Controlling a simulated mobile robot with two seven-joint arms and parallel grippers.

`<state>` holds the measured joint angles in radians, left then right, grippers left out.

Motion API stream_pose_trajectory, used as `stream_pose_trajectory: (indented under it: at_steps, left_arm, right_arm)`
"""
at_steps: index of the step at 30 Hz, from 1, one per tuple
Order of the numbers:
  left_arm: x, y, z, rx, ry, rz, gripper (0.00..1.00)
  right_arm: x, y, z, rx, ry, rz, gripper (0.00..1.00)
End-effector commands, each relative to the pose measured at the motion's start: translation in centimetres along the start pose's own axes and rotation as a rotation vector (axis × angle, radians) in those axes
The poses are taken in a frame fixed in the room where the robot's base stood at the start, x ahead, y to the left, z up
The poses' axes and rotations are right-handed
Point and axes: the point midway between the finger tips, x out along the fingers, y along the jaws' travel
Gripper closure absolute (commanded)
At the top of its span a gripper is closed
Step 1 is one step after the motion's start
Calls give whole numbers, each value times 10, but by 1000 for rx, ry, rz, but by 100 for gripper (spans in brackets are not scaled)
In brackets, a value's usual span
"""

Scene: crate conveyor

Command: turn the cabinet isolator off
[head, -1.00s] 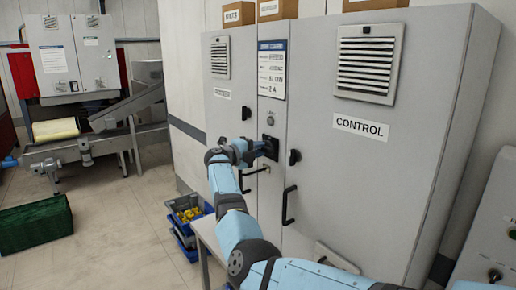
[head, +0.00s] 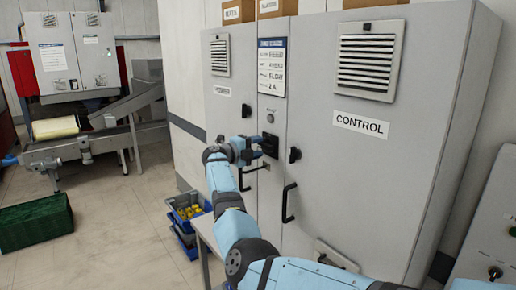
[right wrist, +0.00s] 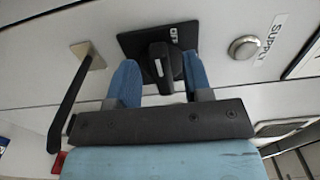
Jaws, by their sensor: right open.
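The isolator is a black handle (right wrist: 161,68) on a square black plate (right wrist: 130,44) on the grey control cabinet (head: 345,200). A white mark that seems to read OFF is on the plate beside the handle. My right gripper (right wrist: 160,84) is open, with its two blue fingers on either side of the handle. I cannot tell whether either finger touches it. In the head view my right gripper (head: 259,148) is at the cabinet's narrow middle panel and partly hides the isolator plate (head: 270,145). My left gripper is not in view.
A round button (right wrist: 243,47) labelled SUPPLY sits beside the plate. A black door handle (head: 288,203) and a black knob (head: 295,155) are to the right. Blue crates (head: 186,212) with yellow items stand on the floor. A green crate (head: 36,222) and conveyor (head: 90,147) are at left.

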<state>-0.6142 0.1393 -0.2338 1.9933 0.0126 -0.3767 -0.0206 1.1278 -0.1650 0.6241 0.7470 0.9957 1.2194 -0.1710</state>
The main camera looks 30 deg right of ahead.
Motion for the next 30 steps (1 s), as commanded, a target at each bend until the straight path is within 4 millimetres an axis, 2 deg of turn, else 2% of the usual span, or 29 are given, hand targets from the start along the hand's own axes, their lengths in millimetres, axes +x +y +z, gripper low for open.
stream_pose_trajectory:
  at_steps: [12, 16, 21, 30]
  left_arm:
    - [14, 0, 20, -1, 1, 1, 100]
    - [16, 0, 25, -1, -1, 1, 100]
    - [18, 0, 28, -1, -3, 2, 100]
    - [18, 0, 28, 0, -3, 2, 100]
  right_arm:
    - [-91, 3, 0, 1, -3, 1, 54]
    - [-113, 2, 0, 0, -3, 1, 54]
    - [-128, 1, 0, 0, -1, 0, 54]
    - [-131, 0, 0, -1, -1, 0, 54]
